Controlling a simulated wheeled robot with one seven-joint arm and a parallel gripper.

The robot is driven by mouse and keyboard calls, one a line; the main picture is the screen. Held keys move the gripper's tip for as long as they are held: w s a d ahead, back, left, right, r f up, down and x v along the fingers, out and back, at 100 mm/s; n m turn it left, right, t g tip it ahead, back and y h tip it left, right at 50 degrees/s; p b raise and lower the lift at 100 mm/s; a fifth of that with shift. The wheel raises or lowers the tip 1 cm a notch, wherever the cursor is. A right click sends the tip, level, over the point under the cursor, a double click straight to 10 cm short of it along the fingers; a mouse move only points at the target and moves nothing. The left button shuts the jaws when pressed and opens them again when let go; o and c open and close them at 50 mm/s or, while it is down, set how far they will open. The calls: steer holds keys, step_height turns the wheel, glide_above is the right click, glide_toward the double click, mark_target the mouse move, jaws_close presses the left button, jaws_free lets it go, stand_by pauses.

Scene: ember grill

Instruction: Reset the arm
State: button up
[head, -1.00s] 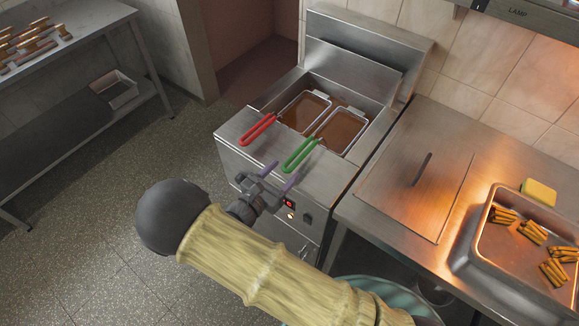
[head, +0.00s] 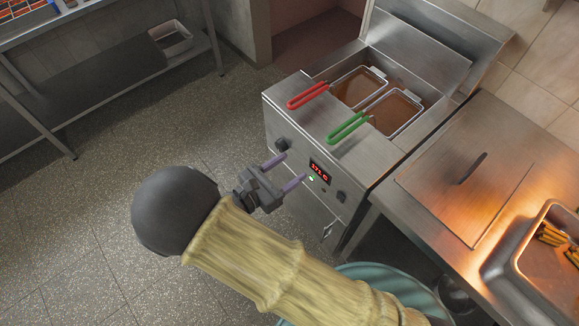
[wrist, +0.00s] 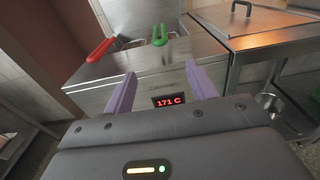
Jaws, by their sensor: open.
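My gripper (head: 283,173) is open and empty, its two purple fingers apart in front of the fryer's control panel. In the wrist view my gripper (wrist: 163,90) also shows nothing between its fingers, with the red "171 C" display (wrist: 168,101) beyond them. The fryer (head: 300,120) holds two wire baskets in brown oil, one with a red handle (head: 308,95) and one with a green handle (head: 347,127). Both handles stick out over the front top of the fryer, apart from my gripper.
A steel counter (head: 405,240) with a lidded panel (head: 465,190) stands right of the fryer. A tray (head: 540,275) with fries sits on it. A teal round bin (head: 365,272) is below my arm. A shelf unit (head: 100,100) stands at the left. The floor between is clear.

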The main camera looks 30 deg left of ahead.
steer(key=shift+d, duration=0.1)
steer(key=w+d+r+m+g+h, duration=0.1)
steer(key=w+d+m+g+h, duration=0.15)
steer(key=d+m+g, duration=0.6)
steer(key=w+d+r+m+g+h, duration=0.1)
steer(key=w+d+m+g, duration=0.3)
steer(key=d, duration=0.8)
steer(key=s+d+r+m+y, duration=0.1)
steer(key=d+r+m+y, duration=0.2)
steer(key=d+m, duration=0.5)
steer(key=d+r+m+g+y, duration=0.1)
steer(key=d+r+m+y, duration=0.3)
steer(key=m, duration=0.7)
steer(key=shift+s+d+r+y, duration=0.35)
steer(key=shift+d+y, duration=0.9)
steer(key=shift+d, duration=0.75)
steer(key=shift+m, duration=0.25)
steer(key=shift+c, duration=0.5)
steer(key=c, duration=0.3)
steer(key=shift+f, duration=0.1)
steer(key=shift+c, duration=0.3)
